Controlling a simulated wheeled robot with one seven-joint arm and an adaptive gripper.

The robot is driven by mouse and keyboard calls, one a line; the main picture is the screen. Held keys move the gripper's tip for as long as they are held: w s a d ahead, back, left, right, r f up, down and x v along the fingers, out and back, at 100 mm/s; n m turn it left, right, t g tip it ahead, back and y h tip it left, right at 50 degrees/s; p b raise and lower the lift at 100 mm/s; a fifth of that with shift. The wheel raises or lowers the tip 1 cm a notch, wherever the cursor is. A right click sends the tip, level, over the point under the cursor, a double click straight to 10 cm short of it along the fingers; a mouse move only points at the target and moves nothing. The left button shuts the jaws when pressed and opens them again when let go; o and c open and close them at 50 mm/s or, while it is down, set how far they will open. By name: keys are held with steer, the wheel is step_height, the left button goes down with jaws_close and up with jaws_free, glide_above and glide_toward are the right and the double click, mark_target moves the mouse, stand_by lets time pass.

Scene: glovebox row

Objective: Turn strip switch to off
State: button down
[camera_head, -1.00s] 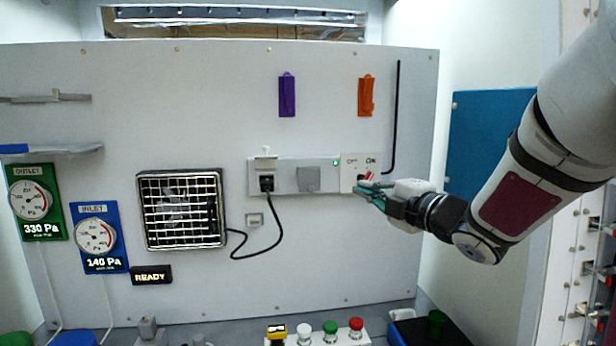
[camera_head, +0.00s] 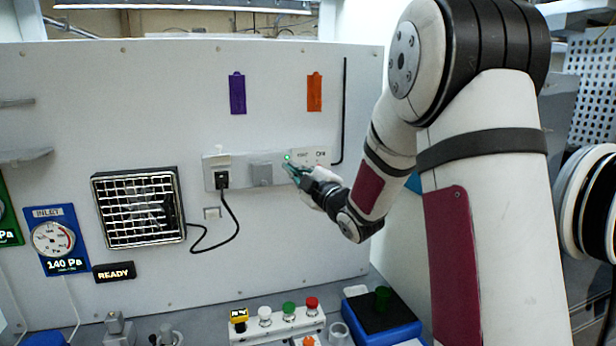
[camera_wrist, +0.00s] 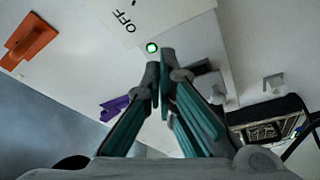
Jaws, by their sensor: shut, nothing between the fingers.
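The white power strip (camera_head: 236,165) is mounted on the wall panel. Its switch plate (camera_head: 311,156) at the right end bears OFF and ON labels; the OFF label (camera_wrist: 125,18) shows in the wrist view. The switch lever is not visible now. A green light (camera_head: 287,157) is lit beside the plate; it also shows in the wrist view (camera_wrist: 151,47). My gripper (camera_head: 290,168) is just below the light, at the OFF side of the plate. In the wrist view its fingertips (camera_wrist: 161,58) are together and empty, close to the light. Contact with the strip cannot be told.
A black plug (camera_head: 222,180) with a cable sits in the strip, left of a grey socket cover (camera_head: 262,174). A fan grille (camera_head: 138,208) is farther left. Purple (camera_head: 237,93) and orange (camera_head: 314,92) tags hang above. A button box (camera_head: 275,327) stands below.

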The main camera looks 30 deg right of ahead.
steer(key=shift+s+d+f+p, duration=0.25)
steer(key=shift+d+f, duration=0.3)
steer(key=shift+d, duration=0.3)
steer(key=shift+s+d+f+p, duration=0.2)
steer(key=shift+d+f, duration=0.3)
steer(key=shift+d, duration=0.35)
steer(key=shift+d+f+n+g, duration=0.25)
steer(key=shift+n+g, duration=0.05)
steer(key=shift+n, duration=0.3)
steer(key=n, duration=0.2)
steer(key=n+g, duration=0.1)
steer(key=shift+s+d+f+b, duration=0.15)
steer(key=shift+d+f+b, duration=0.2)
steer(key=shift+f+b, duration=0.05)
steer(key=shift+a+n+y, duration=0.1)
steer(key=shift+n+y, duration=0.2)
steer(key=shift+y, duration=0.1)
